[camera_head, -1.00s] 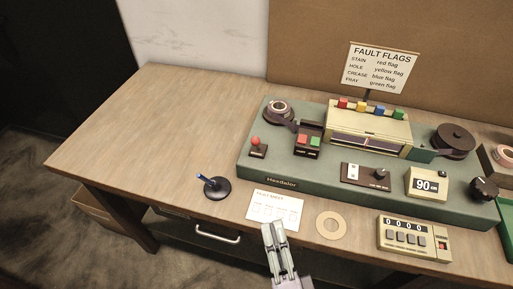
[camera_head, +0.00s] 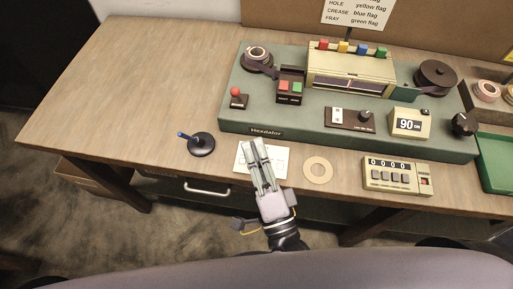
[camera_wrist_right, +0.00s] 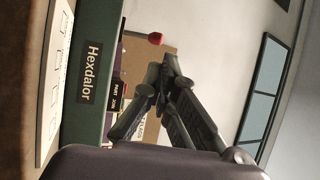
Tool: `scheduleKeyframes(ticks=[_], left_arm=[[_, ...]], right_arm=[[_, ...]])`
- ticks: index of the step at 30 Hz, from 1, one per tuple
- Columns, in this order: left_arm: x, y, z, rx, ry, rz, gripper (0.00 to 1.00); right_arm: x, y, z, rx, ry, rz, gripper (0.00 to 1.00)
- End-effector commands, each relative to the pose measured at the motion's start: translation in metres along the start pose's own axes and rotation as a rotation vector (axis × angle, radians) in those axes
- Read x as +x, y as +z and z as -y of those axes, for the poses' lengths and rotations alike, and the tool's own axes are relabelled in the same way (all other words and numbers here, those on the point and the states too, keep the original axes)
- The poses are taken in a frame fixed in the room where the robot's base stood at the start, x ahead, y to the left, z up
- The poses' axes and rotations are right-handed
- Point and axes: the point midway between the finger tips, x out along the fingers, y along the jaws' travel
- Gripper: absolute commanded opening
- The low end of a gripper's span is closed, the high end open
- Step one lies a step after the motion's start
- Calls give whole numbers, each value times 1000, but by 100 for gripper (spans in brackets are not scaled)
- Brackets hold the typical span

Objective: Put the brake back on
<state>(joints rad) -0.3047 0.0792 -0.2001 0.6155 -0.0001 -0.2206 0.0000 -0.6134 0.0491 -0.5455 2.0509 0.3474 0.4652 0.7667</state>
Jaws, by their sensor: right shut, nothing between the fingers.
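A small lever with a red ball knob (camera_head: 236,92) on a dark base stands at the left front of the green machine (camera_head: 300,133), and is likely the brake. The red knob (camera_wrist_right: 155,38) also shows in the right wrist view, beyond the fingers. My right gripper (camera_head: 252,144) is shut and empty above the white card in front of the machine. It is apart from the lever, lower and slightly right of it in the head view. Its shut fingers (camera_wrist_right: 163,78) also show in the wrist view. My left gripper is out of view.
Red and green buttons (camera_head: 291,90) sit right of the lever. The table's left side is clear.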

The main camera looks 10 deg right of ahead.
Motion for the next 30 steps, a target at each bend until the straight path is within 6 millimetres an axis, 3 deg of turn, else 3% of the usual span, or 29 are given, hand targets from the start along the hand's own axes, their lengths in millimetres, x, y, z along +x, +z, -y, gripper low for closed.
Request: scheduleKeyframes(ticks=[6, 13, 19, 30], left_arm=[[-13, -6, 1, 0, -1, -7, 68], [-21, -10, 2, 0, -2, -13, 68], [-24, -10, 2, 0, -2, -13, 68], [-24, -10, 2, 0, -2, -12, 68]], right_arm=[[51, -1, 4, 0, -4, -3, 0], [89, -1, 2, 1, -2, -2, 0], [102, 0, 1, 0, 0, -1, 0], [103, 0, 0, 0, 1, 0, 0]])
